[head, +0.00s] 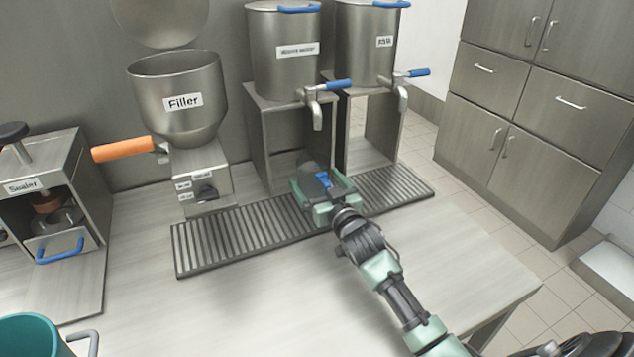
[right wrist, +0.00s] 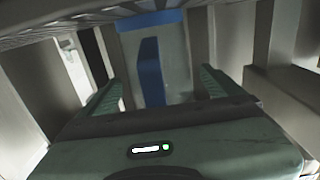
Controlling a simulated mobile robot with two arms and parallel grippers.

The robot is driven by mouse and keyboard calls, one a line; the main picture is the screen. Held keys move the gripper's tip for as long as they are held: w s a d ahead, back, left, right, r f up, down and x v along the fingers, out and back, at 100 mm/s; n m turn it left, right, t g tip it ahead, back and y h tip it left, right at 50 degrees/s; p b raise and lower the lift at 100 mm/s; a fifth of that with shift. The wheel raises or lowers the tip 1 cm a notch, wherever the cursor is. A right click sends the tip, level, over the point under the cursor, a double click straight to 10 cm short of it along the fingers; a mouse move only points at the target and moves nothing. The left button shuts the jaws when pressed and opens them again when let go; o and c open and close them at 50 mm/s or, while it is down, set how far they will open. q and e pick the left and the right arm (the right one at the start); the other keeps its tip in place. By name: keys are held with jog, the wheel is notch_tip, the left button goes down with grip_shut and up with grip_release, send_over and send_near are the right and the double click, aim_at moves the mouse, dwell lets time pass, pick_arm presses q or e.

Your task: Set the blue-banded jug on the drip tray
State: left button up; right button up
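The blue-banded jug (head: 307,166) is a small grey vessel with a blue handle, below the left tank's tap in the head view. Its blue band (right wrist: 150,20) and blue handle (right wrist: 151,72) show in the right wrist view. It appears upright over the ribbed drip tray (head: 245,232), but my gripper hides its base. My right gripper (head: 322,186) is low over the tray, its fingers spread on either side of the jug. In the right wrist view a gap shows between the right finger and the jug. My left gripper is not in view.
Two steel tanks (head: 262,70) on stands rise behind the tray, with blue-handled taps (head: 318,112) above the jug. The filler (head: 180,105) stands left, the sealer (head: 50,190) farther left. A teal container (head: 28,335) is at bottom left. The front counter is clear.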

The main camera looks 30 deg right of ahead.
jog(key=shift+f, duration=0.15)
jog(key=shift+r, duration=0.2)
jog(key=shift+r+p, duration=0.35)
jog(key=shift+r, duration=0.05)
jog(key=s+b, duration=0.1)
jog(key=s, duration=1.1)
jog(key=shift+a, duration=0.35)
jog(key=shift+r, duration=0.1)
